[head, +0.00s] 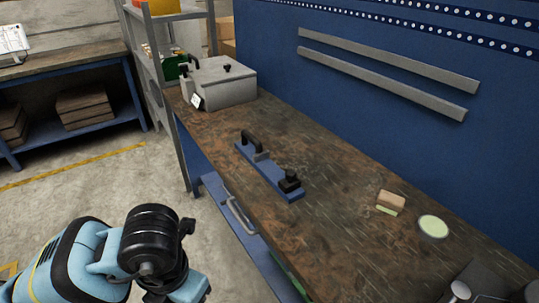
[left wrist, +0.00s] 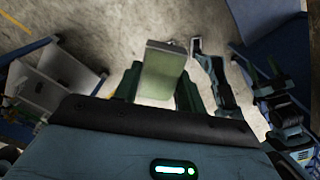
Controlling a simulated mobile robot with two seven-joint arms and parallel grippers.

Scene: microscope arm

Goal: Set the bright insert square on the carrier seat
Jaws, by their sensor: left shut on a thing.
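My left gripper (left wrist: 158,84) shows in the left wrist view, with its dark fingers on either side of a pale, cream-green block, the bright insert (left wrist: 165,58). It is shut on the insert and holds it clear of the floor behind. In the head view only my left arm shows, at the lower left; its gripper and the insert are not seen there. A long blue carrier (head: 268,174) lies on the bench, with a black upright handle (head: 250,143) at its far end and a black block (head: 289,182) at its near end. I cannot make out the seat clearly.
The brown bench (head: 330,225) is clear around the carrier. A grey lidded case (head: 222,82) stands at its far end. A tan block (head: 391,199) with a green underside and a round pale-green dish (head: 433,226) sit to the right, near the blue wall panel (head: 400,120).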

